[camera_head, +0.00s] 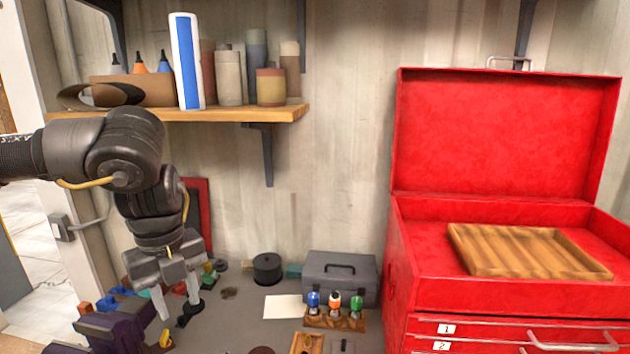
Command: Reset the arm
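My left arm comes in from the left and bends down over the grey workbench. My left gripper (177,303) points downward above the cluttered left part of the bench. Its two fingers are apart and I see nothing held between them. Small dark items show just behind and below the fingertips; I cannot tell whether the fingers touch any of them.
A wooden shelf (235,114) with bottles and cylinders is close to my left arm. On the bench are a grey toolbox (340,276), a wooden holder (335,319) with colored-top items, and a black spool (267,268). An open red tool chest (490,295) holding a wooden tray (525,252) fills the right.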

